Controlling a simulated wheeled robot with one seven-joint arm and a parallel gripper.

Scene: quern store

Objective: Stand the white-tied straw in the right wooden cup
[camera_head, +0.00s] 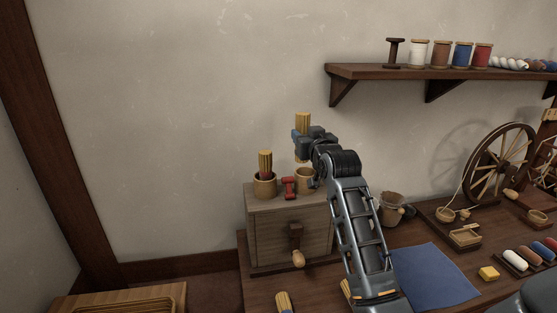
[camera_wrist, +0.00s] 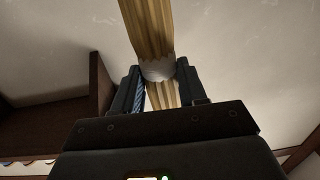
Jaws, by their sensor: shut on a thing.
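My gripper (camera_head: 303,139) is shut on the white-tied straw (camera_head: 302,121), a yellow bundle held upright. In the wrist view the straw (camera_wrist: 148,25) passes between the fingers (camera_wrist: 160,88), and its white tie (camera_wrist: 158,70) shows at the jaws. The right wooden cup (camera_head: 304,180) stands on the wooden box, below the held straw and partly hidden by my arm. The left wooden cup (camera_head: 264,187) holds another straw bundle (camera_head: 265,162) with a red tie.
A small red spool (camera_head: 289,187) stands between the cups on the wooden box (camera_head: 275,230). A shelf (camera_head: 430,73) with spools is on the wall at upper right. A bucket (camera_head: 392,204), a blue cloth (camera_head: 435,276) and a spinning wheel (camera_head: 500,165) are to the right.

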